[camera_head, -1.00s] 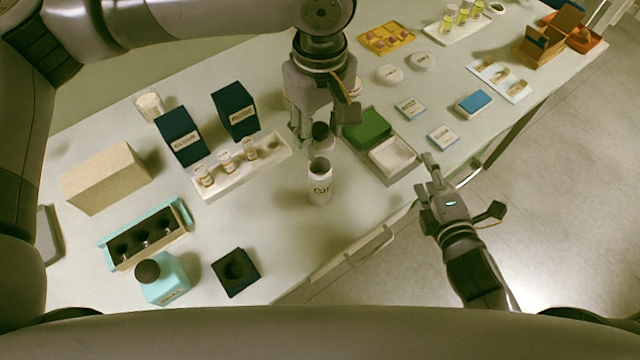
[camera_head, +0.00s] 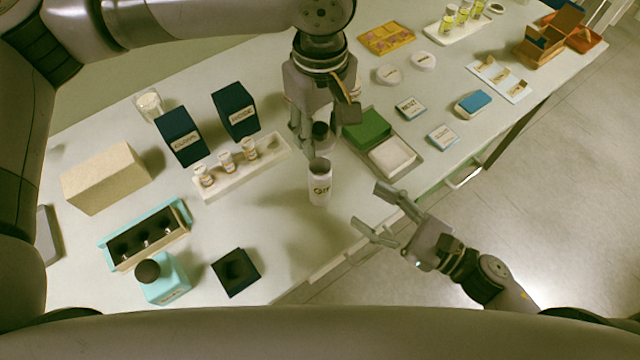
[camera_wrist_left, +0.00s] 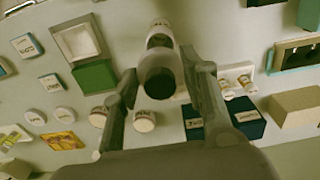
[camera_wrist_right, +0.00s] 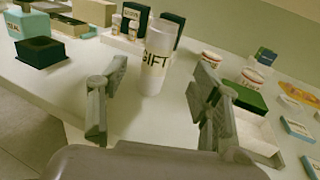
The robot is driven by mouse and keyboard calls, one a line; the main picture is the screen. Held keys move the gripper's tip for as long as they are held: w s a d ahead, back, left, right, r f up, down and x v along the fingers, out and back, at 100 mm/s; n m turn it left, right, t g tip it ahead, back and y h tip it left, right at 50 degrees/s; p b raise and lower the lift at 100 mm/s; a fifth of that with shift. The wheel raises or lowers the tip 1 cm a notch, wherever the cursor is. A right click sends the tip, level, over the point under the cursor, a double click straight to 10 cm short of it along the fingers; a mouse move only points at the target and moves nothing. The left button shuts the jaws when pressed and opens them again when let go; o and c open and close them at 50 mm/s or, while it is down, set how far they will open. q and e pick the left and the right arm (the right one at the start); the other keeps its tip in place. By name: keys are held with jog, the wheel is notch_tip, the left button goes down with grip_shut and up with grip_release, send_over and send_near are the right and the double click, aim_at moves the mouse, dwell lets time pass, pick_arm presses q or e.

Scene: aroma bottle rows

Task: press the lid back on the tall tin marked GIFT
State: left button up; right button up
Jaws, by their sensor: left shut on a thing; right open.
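The tall white tin marked GIFT (camera_head: 319,186) stands upright and uncapped near the table's front edge; its dark open mouth shows in the head view. It also shows in the right wrist view (camera_wrist_right: 156,62), between the fingers. My left gripper (camera_head: 313,140) is shut on the dark round lid (camera_head: 322,134), just behind and above the tin in the picture. The lid also shows in the left wrist view (camera_wrist_left: 160,83), between the fingertips and overlapping the tin (camera_wrist_left: 160,36). My right gripper (camera_head: 384,212) is open and empty, to the right of the tin, its fingers pointing toward it.
A white tray (camera_head: 272,150) with several small bottles lies left of the tin. A grey tray with a green box (camera_head: 367,130) and a white open box (camera_head: 391,157) lies right. A black box (camera_head: 235,272) sits front left. Table between it and the tin is clear.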

aim_at(329, 181)
jog(key=x, duration=1.2)
grip_shut()
dwell(0.7)
